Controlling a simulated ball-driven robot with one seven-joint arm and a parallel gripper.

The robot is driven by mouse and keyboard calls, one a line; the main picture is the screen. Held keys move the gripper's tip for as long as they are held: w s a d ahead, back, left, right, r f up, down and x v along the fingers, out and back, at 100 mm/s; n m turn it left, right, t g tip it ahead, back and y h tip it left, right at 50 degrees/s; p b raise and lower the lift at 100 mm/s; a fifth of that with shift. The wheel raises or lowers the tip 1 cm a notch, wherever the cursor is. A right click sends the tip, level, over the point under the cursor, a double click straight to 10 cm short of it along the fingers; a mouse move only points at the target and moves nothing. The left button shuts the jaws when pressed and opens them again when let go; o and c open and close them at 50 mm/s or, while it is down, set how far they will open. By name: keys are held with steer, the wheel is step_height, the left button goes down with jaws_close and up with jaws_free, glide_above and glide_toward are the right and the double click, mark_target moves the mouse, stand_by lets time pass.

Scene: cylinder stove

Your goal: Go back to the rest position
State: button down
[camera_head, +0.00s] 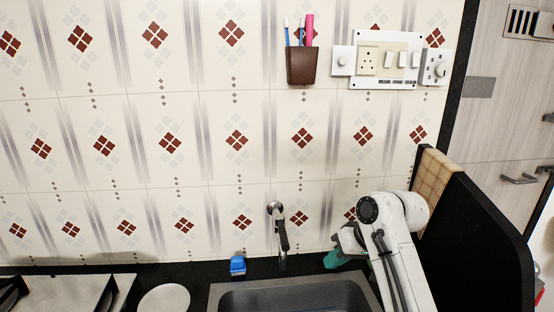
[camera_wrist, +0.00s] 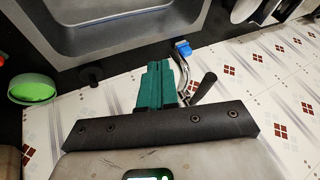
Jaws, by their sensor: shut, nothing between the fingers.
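My gripper (camera_wrist: 155,78) shows in the wrist view with its teal fingers together and nothing between them. In the head view its teal fingertips (camera_head: 334,260) show at the lower right, over the counter behind the sink and right of the tap. My white arm reaches up from the bottom right and bends down to it. The tap (camera_head: 283,235) juts from the tiled wall left of my gripper. In the wrist view the tap's dark lever (camera_wrist: 205,87) is close to the right of the fingers.
The sink (camera_head: 295,297) is at the bottom centre, with a blue item (camera_head: 238,265) behind it. A white plate (camera_head: 164,299) and a stove (camera_head: 62,290) are left. A black partition (camera_head: 470,235) with a checked cloth (camera_head: 431,178) stands right. A green bowl (camera_wrist: 30,90) shows in the wrist view.

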steer(key=s+d+f+m+t+h, duration=0.1)
steer(key=s+d+f+h, duration=0.15)
steer(key=s+f, duration=1.15)
steer(key=s+d+f+g+h, duration=0.1)
steer(key=s+d+f, duration=0.1)
steer(key=s, duration=0.8)
steer(key=s+d+f+m+g+h, duration=0.1)
steer(key=s+d+f, duration=0.2)
steer(key=s, duration=0.7)
steer(key=s+d+f+m+g+h, duration=0.1)
steer(key=s+d, duration=0.3)
steer(key=s, duration=0.6)
steer(key=shift+d+f+g, duration=0.3)
steer(key=shift+f+g, duration=0.1)
steer(key=shift+f, duration=0.25)
steer(key=shift+s, duration=0.1)
